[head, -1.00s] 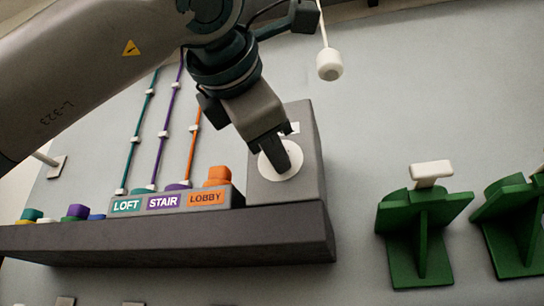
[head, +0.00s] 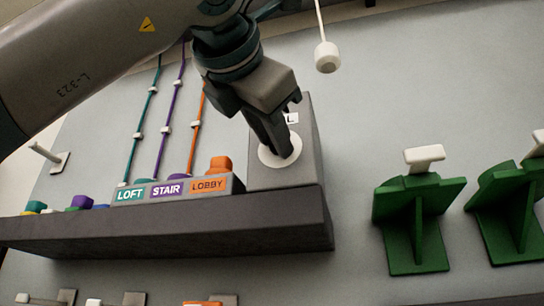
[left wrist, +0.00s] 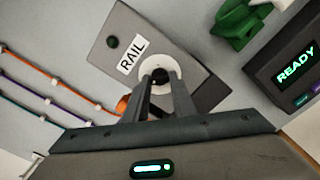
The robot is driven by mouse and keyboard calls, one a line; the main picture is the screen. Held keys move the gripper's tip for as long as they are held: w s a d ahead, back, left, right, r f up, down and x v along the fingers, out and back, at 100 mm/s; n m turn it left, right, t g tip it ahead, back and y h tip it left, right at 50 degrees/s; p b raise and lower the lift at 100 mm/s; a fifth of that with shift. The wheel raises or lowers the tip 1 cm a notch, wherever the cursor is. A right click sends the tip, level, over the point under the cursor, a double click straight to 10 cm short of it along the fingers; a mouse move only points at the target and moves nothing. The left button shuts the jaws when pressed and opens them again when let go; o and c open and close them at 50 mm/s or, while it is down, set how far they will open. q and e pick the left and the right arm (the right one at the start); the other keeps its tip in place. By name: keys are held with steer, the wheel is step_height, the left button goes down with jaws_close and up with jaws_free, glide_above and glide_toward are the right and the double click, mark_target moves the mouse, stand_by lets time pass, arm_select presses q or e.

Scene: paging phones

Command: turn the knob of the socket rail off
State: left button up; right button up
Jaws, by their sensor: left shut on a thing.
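The grey control box (head: 308,165) stands on the right end of the dark shelf. In the left wrist view its face (left wrist: 190,62) bears a RAIL label (left wrist: 132,53), a small dark green round spot (left wrist: 112,42) and a white round dial plate (left wrist: 147,66). The knob (left wrist: 160,76) is a small dark part at the dial's middle, mostly hidden between my fingers. My left gripper (head: 281,148) is shut on the knob, its fingers reaching down to the dial. My right gripper is in neither view.
A strip labelled LOFT, STAIR and LOBBY (head: 172,190) sits left of the box on the shelf (head: 170,230), with coloured cords above. A white pull (head: 327,57) hangs close to my wrist. Green stands (head: 420,225) are at right. A READY screen (left wrist: 296,64) shows in the wrist view.

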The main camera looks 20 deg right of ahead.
arm_select(q)
steer(key=o, duration=1.1)
steer(key=shift+c, duration=0.2)
steer(key=b+v, duration=0.2)
steer(key=v, duration=1.5)
steer(key=shift+a, duration=0.2)
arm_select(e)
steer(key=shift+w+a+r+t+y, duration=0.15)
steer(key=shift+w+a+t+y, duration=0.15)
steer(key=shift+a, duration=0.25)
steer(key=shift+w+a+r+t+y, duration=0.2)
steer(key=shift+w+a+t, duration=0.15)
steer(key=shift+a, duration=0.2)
arm_select(q)
steer(key=shift+s, duration=0.15)
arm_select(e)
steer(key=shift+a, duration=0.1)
